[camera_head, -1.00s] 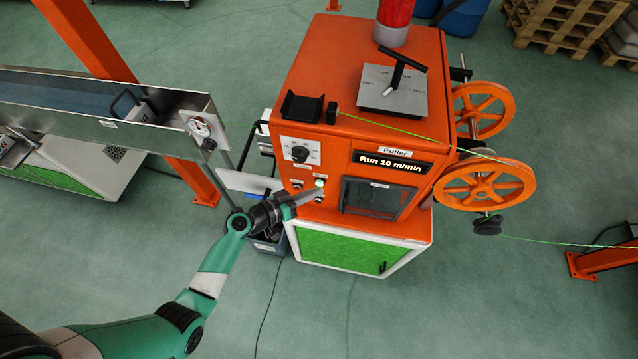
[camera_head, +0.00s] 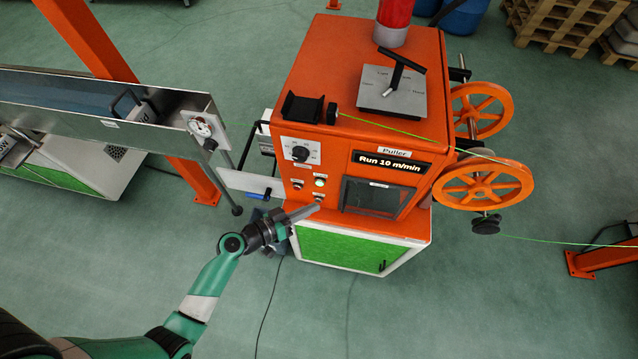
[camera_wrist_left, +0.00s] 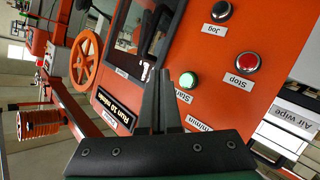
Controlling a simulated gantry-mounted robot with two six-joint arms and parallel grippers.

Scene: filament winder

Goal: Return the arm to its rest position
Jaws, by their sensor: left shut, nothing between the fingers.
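My left arm comes in from the lower left in the head view. Its gripper (camera_head: 312,210) is shut and empty, in front of the lower left part of the orange puller machine (camera_head: 330,60). In the left wrist view the shut fingers (camera_wrist_left: 160,85) point at the machine's front panel, beside the lit green start button (camera_wrist_left: 188,80). The red stop button (camera_wrist_left: 247,63) and the jog button (camera_wrist_left: 221,11) show further right there. The puller's display (camera_head: 392,162) reads "Run 10 m/min". My right gripper is not in view.
Orange wheels (camera_head: 485,187) with a green filament are on the puller's right side. A metal trough (camera_head: 90,110) stands at the left, close to the arm. An orange post (camera_head: 85,40) rises behind it. Green floor (camera_head: 400,310) in front of the machine is clear.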

